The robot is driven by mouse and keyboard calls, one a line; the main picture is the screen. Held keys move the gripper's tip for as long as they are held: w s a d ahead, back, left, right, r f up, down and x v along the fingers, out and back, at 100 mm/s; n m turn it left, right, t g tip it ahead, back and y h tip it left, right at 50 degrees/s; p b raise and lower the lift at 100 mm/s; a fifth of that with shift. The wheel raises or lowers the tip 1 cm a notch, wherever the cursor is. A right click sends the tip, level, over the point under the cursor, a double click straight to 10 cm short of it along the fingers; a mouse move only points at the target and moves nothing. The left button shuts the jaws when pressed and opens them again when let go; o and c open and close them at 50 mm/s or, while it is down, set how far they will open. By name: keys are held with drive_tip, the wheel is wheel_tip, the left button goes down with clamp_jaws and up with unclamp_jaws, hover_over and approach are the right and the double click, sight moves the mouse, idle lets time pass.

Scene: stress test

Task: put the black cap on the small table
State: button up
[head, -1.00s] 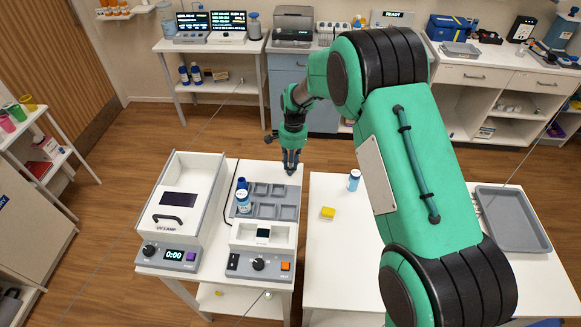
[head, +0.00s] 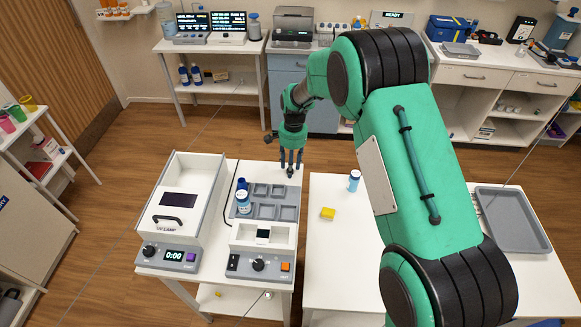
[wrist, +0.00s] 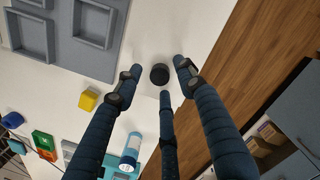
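The black cap (wrist: 160,74) is a small, dark, round piece against a white tabletop in the wrist view. In the head view it is a dark spot (head: 290,173) just below the fingertips, near the back right corner of the small white table (head: 215,278). My gripper (head: 291,165) points down over that corner. Its three fingers (wrist: 159,78) are spread around the cap, with gaps between them and it. The gripper is open and holds nothing. The cap appears to rest on the table.
A grey tray with square compartments (head: 265,210) lies beside the cap, with blue-capped bottles (head: 244,202) at its left. A UV lamp box (head: 180,205) stands left.

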wheel_tip(320, 180, up, 12)
drive_tip(key=w+p, duration=0.1)
drive_tip(key=shift+d+f+p, duration=0.15)
drive_tip(key=shift+d+p, duration=0.1)
drive_tip(key=shift+p, duration=0.15)
idle(0.8)
drive_tip(key=s+d+r+n+t, duration=0.1)
drive_tip(key=s+d+r+t, duration=0.1)
drive_tip(key=s+d+r, duration=0.8)
drive_tip(key=s+d+r+n+t, duration=0.15)
drive_tip(key=s+d+r, duration=0.55)
drive_tip(key=r, duration=0.8)
drive_tip(key=s+d+r+n+t, duration=0.1)
drive_tip(key=s+d, duration=0.4)
drive_tip(key=s, duration=0.8)
drive_tip(key=s+d+r+n+t, duration=0.1)
drive_tip(key=s+d, duration=0.4)
drive_tip(key=s, duration=0.8)
drive_tip(key=shift+d+r+n+t+h, duration=0.15)
drive_tip(key=shift+r+n+t+h, duration=0.15)
drive_tip(key=shift+n+t, duration=0.25)
drive_tip(key=shift+f, duration=0.15)
